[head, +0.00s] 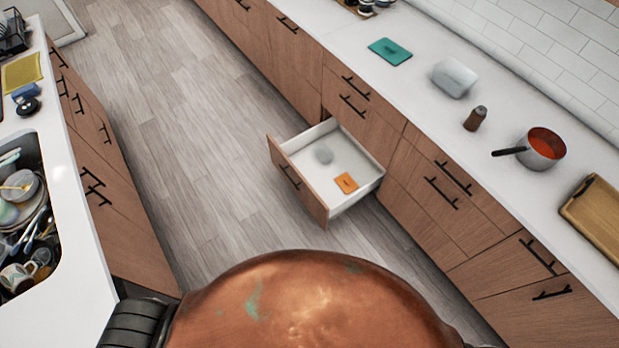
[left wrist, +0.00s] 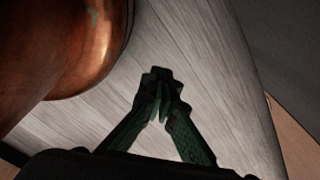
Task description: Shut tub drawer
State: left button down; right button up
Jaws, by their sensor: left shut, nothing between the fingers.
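The drawer (head: 298,182) stands pulled out from the right-hand row of cabinets, with a wood front, a black bar handle (head: 290,176) and a white inside. No gripper shows in the head view. In the left wrist view my left gripper (left wrist: 160,108) is shut and empty, with its fingertips together above the wood floor. The drawer does not show in the left wrist view. My right gripper is not in view.
The right counter (head: 400,88) holds a teal board (head: 390,51), a clear tub (head: 454,78), a brown shaker (head: 475,118) and a red-filled pan (head: 541,148). A sink (head: 22,215) full of dishes is at left. The grey floor (head: 190,130) between the cabinets is clear.

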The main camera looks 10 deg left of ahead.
aim_at(313, 183)
jog(key=u, duration=0.45)
jog(key=k, duration=0.15)
jog(key=z, duration=0.85)
jog(key=i, duration=0.9)
jog(key=u, duration=0.7)
